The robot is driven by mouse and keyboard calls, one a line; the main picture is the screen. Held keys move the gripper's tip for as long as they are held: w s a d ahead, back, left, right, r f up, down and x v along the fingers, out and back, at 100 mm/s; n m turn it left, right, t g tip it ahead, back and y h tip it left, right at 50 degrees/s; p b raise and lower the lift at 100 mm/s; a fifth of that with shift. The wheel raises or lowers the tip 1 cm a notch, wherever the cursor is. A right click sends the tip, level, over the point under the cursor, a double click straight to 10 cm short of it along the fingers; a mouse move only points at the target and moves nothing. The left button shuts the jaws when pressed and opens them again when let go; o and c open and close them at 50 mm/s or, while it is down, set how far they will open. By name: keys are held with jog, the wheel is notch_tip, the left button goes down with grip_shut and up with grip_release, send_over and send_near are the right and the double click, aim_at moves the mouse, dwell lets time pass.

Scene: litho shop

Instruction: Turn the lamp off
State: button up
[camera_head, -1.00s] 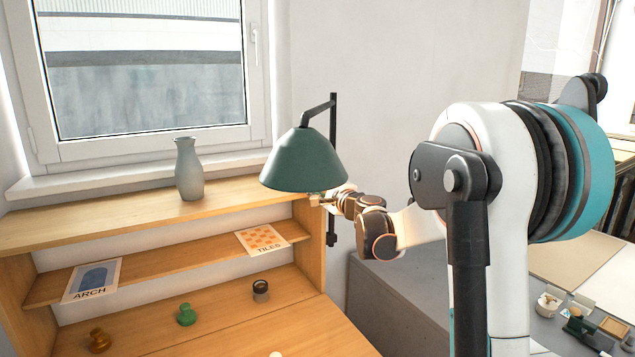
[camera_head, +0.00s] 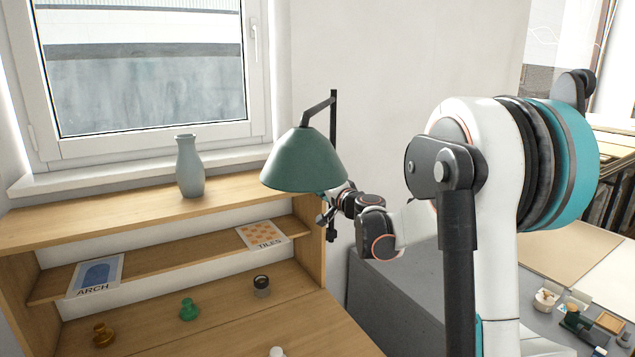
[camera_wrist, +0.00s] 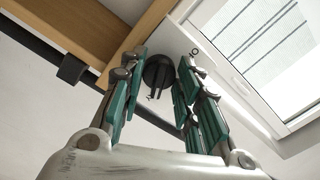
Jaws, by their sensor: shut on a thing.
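The lamp (camera_head: 305,160) has a green shade on a dark arm and upright post. No glow shows under the shade, so it looks unlit. My gripper (camera_head: 323,208) is just below the shade's right edge, close to the post, and partly hidden by the shade. In the wrist view, my gripper's fingers (camera_wrist: 158,75) stand on both sides of a dark round knob-like part (camera_wrist: 157,72) and are shut on it. The exact contact is hard to see. A dark bar, seemingly the lamp post (camera_wrist: 72,70), runs behind the fingers.
A grey vase (camera_head: 190,167) stands on the wooden shelf (camera_head: 110,222) left of the lamp. The ARCH card (camera_head: 96,275) and TILES card (camera_head: 262,235) lean on the lower shelf. A window (camera_head: 150,80) is behind. Bare wall lies right of the lamp.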

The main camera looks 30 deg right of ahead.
jog(key=shift+f+n, duration=0.1)
jog(key=shift+n, duration=0.3)
jog(key=o, duration=1)
jog(key=shift+o, duration=0.2)
jog(key=shift+s, duration=0.1)
jog(key=s, duration=1.1)
jog(key=shift+s+d, duration=0.2)
jog(key=shift+s, duration=0.2)
